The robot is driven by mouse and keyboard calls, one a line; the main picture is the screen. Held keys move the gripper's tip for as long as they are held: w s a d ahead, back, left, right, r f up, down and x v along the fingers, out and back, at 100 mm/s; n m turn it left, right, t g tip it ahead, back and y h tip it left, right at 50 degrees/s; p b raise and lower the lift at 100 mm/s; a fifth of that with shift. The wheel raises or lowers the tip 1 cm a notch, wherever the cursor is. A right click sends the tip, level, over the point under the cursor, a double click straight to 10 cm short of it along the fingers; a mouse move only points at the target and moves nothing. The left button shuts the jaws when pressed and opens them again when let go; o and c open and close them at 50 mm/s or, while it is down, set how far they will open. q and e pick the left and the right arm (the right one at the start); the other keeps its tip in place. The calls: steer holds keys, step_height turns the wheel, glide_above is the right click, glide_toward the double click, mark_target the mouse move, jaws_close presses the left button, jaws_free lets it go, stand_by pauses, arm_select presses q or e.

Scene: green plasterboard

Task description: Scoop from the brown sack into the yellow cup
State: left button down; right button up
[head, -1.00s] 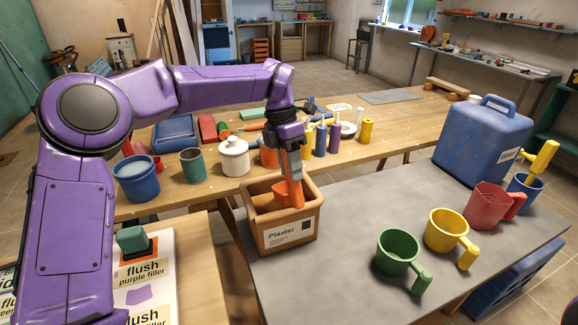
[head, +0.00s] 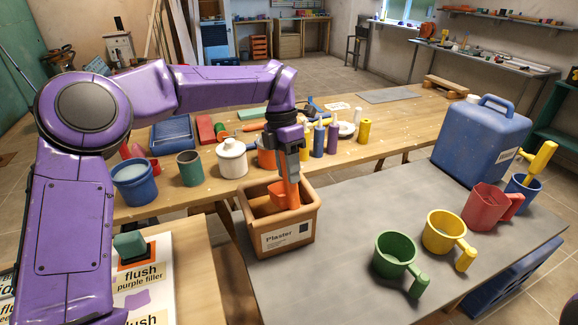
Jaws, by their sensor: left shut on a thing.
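The brown sack (head: 287,236), labelled "Plaster", stands open at the left end of the grey table. My left gripper (head: 292,172) is above it, pointing down, shut on an orange scoop (head: 284,195). The scoop's lower part is inside the sack's opening, toward its right side. The sack's contents are hard to make out. The yellow cup (head: 439,232) stands upright on the grey table to the right, its handle toward the front right. It looks empty. My right gripper is not in view.
A green cup (head: 392,255) stands left of the yellow cup and a red cup (head: 484,204) right of it. A blue jerrycan (head: 480,142) stands behind. The grey table (head: 350,220) is clear between sack and cups.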

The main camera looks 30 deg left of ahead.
arm_select(q)
steer(key=shift+w+r, duration=0.1)
steer(key=shift+r, duration=0.6)
steer(key=r+p, duration=0.2)
steer(key=shift+s+r, duration=0.2)
steer(key=shift+r, duration=0.1)
step_height(320, 180, up, 2)
steer(key=shift+w+r+t+y+p, duration=0.1)
steer(key=shift+t+y+p, duration=0.3)
steer(key=shift+p, duration=0.45)
steer(key=shift+y, duration=0.7)
steer(key=shift+r+p, duration=2.05)
steer(key=shift+r, duration=0.65)
